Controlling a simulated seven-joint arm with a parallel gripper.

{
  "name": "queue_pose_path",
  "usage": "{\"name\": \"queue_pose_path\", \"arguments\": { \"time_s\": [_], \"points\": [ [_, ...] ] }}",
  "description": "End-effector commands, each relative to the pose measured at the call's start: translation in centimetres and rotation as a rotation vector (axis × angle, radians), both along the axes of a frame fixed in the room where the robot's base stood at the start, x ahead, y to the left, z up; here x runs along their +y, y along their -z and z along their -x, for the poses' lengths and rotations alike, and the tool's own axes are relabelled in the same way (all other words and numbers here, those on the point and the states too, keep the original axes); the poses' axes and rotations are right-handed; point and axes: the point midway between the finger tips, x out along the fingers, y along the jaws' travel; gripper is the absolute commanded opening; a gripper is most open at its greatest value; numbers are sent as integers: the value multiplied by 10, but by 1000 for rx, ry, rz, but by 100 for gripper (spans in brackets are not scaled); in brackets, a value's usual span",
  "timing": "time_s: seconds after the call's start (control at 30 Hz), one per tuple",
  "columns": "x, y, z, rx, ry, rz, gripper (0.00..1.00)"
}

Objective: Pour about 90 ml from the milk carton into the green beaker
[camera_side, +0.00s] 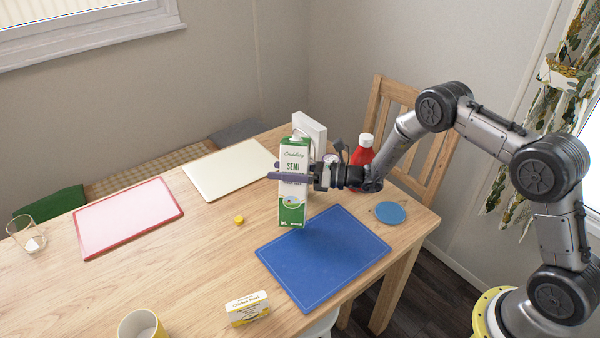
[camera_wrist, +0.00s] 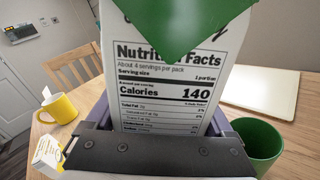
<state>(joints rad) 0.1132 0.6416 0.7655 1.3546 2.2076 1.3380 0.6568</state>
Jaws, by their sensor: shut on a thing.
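The milk carton (camera_side: 293,212), white and green with "SEMI" on its front, is upright in the side view, near the corner of the blue board. I cannot tell whether its base touches the table. My gripper (camera_side: 293,177) is shut around its middle from the right. In the wrist view the carton's nutrition panel (camera_wrist: 170,75) fills the centre between the fingers. The green beaker (camera_wrist: 258,145) shows at the lower right of the wrist view, beside the carton. I cannot find it in the side view. A yellow cap (camera_side: 239,220) lies on the table.
A blue board (camera_side: 325,255), a red-rimmed board (camera_side: 128,217) and a cream board (camera_side: 230,169) lie on the table. A mug (camera_side: 142,327), a butter box (camera_side: 247,308) and a glass (camera_side: 27,235) stand toward the front and left. A red bottle (camera_side: 362,152) stands behind my gripper.

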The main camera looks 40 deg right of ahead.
Motion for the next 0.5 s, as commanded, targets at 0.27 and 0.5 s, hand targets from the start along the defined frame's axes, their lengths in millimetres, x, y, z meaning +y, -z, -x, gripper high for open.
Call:
{"name": "queue_pose_path", "arguments": {
  "time_s": [0.27, 0.5],
  "points": [
    [-3, 5, -3, 127, 1, -129, 7],
    [-4, 13, -5, 238, -1, -240, 7]
  ]
}}
